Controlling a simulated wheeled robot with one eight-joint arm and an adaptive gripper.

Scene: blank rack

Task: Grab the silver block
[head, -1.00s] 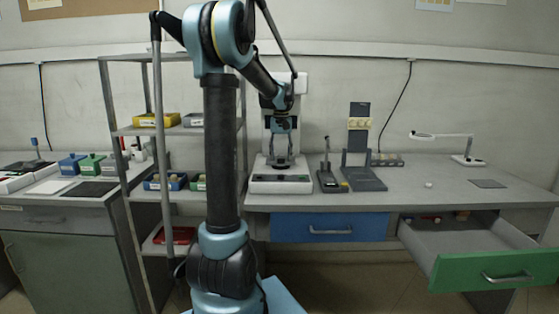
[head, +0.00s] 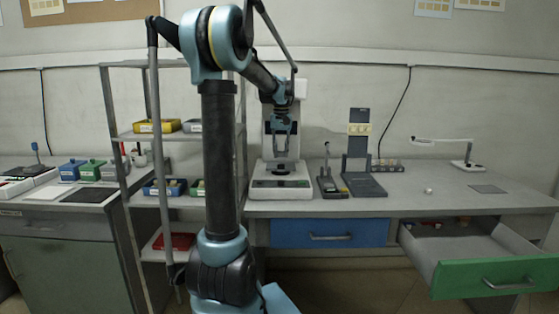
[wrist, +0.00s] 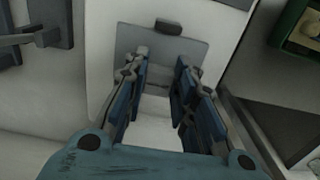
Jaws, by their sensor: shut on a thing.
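My gripper (head: 283,152) is in front of the tall white bench instrument, raised above its dark round stage (head: 281,169). In the wrist view its blue-grey fingers (wrist: 159,92) stand on both sides of a pale, light-grey block (wrist: 157,108). The fingers are shut on this block, which I take to be the silver block. Its lower part is hidden by the gripper body in the wrist view, and the block is too small to make out in the head view.
The instrument's white base (head: 281,190) lies below my gripper. To its right are a small dark device (head: 331,185) and a dark stand (head: 362,186). The green-fronted drawer (head: 485,279) is open at the right; the blue drawer (head: 329,233) is closed. A shelf rack (head: 180,137) stands left.

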